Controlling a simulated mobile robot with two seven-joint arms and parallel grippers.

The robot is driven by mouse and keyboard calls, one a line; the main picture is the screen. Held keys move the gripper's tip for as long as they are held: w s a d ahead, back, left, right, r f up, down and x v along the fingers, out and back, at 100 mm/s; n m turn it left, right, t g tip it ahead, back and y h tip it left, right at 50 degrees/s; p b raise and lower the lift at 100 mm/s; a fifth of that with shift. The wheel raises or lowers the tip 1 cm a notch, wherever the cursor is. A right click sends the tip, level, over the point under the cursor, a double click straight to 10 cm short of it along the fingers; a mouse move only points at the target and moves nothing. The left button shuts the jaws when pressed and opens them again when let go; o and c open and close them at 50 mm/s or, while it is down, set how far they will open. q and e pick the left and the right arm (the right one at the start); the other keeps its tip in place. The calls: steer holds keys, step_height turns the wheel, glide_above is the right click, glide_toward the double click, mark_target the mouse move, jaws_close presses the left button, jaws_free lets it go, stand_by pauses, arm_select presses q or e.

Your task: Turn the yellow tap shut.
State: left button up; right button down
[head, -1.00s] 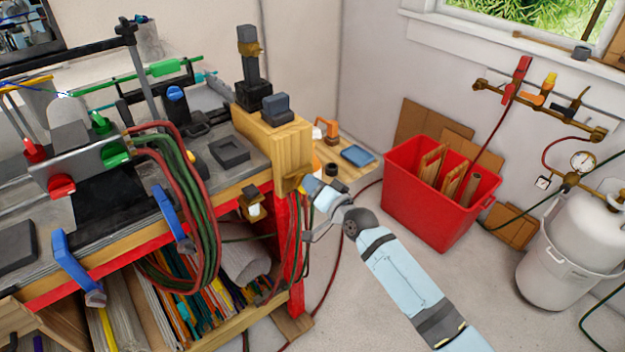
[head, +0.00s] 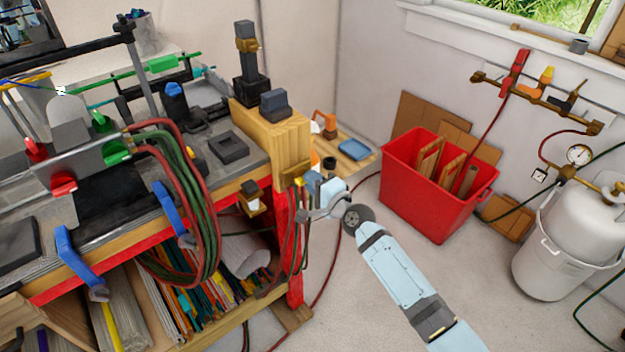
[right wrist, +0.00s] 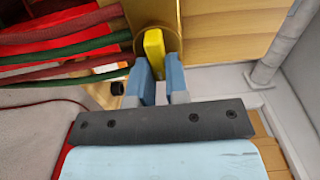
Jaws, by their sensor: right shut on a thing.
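The yellow tap (right wrist: 153,42) is a flat yellow lever in front of a round brass fitting (right wrist: 141,40) at the end of the wooden bench. In the right wrist view my right gripper (right wrist: 158,64) has its two blue fingers on either side of the lever, shut on it. In the head view the right gripper (head: 307,181) is at the bench's right end, below the wooden block. There the lever is small and mostly hidden by the gripper. My left gripper is not in view.
Red and green hoses (head: 208,200) hang along the bench front, and some run close beside the right gripper. A red bin (head: 425,205) stands on the floor to the right. A white gas cylinder (head: 575,235) is at the far right. The floor between is mostly clear.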

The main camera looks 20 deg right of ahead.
stand_by(0.6)
steer(key=c, duration=1.1)
jaws_free()
steer(key=b+v, duration=0.1)
steer(key=v, duration=1.2)
steer(key=shift+s+d, duration=0.1)
steer(key=shift+s, duration=0.3)
steer(key=s+a+f+n+g+h+p, duration=0.1)
steer(key=s+a+f+n+g+p, duration=0.1)
steer(key=s+n, duration=0.3)
steer(key=s+a+f+n+g+h+p, duration=0.1)
steer(key=s+f+n+g+p, duration=0.1)
steer(key=s+n, duration=0.4)
steer(key=s+a+f+n+g+h+p, duration=0.1)
steer(key=s+f+n+p, duration=0.3)
steer(key=s, duration=0.6)
steer(key=shift+s+a+f+n+g+p, duration=0.15)
steer(key=shift+a+n+g+p, duration=0.1)
steer(key=shift+a+n+p, duration=0.15)
steer(key=shift+a+f+n+g+p, duration=0.15)
steer(key=shift+a+n+g+p, duration=0.1)
steer(key=shift+a+n, duration=0.25)
